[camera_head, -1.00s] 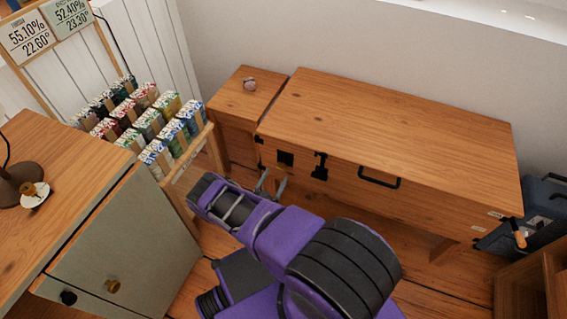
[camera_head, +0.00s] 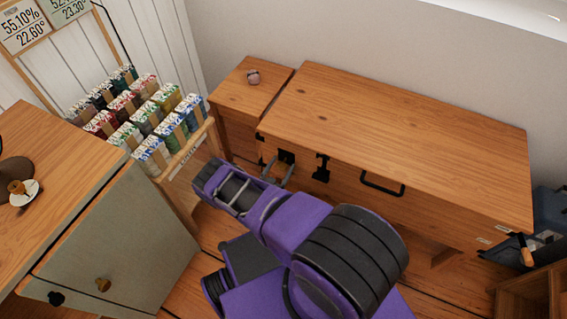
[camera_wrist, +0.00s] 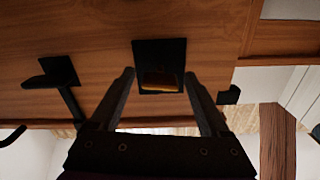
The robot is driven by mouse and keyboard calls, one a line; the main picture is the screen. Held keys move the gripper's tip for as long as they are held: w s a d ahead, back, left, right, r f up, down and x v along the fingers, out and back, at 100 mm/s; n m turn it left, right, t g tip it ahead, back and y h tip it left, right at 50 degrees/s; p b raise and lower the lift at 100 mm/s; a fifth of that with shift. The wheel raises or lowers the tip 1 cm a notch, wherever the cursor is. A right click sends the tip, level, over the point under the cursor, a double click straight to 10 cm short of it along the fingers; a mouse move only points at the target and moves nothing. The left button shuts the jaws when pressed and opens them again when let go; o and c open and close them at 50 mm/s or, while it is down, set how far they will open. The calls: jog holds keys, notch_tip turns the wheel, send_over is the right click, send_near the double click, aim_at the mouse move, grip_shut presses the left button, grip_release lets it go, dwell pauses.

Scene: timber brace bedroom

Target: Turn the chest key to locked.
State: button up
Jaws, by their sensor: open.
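The wooden chest (camera_head: 400,130) stands against the wall, its lid closed. A square black lock plate (camera_head: 287,156) is on its front near the left end, partly behind my gripper's fingers. In the wrist view the lock plate (camera_wrist: 160,50) is straight ahead, with a small brass-orange piece (camera_wrist: 160,79) at its lower part. This may be the key; its turn angle is not clear. My gripper (camera_head: 277,171) is open and empty, close in front of the plate. In the wrist view my gripper's fingers (camera_wrist: 158,82) stand apart on either side of the brass piece.
A black latch (camera_head: 321,168) and a black handle (camera_head: 382,186) are right of the lock plate. A small wooden cabinet (camera_head: 245,90) adjoins the chest's left end. A rack of cartons (camera_head: 180,155) and a grey-fronted cabinet (camera_head: 120,240) stand left of my arm.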

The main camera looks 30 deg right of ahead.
grip_shut()
jog(key=shift+n, duration=0.8)
grip_release()
jog(key=shift+a, duration=0.1)
dwell(0.4)
